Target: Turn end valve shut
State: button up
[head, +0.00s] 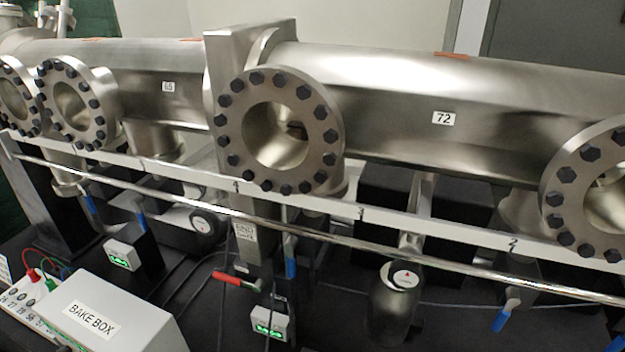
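A lever with a red grip (238,281) sticks out below the middle of the metal tube, lying close to level with a slight tilt. It is beside the foot of a tall metal housing (255,255) that carries a small white label (246,232), whose text is too small to read surely. Valves with blue grips hang along the underside, among them a blue lever (290,255) just right of the red one and another blue lever (506,315) at the lower right. I cannot tell surely which is the end valve. My gripper is not in view.
A shiny rail (340,240) runs across in front of the levers, under a numbered white strip (410,222). Bolted flanges (325,135) jut forward above. A bake box (120,310), cables, a small green-lit gauge (270,323) and a metal cylinder (392,312) crowd the area below.

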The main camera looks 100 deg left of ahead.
aim_at(206, 223)
jog(key=u, duration=1.2)
jog(key=k, duration=0.1)
jog(key=u, duration=2.9)
jog(key=k, duration=0.8)
jog(key=z, duration=0.15)
jog(key=i, duration=0.8)
jog(key=u, duration=0.1)
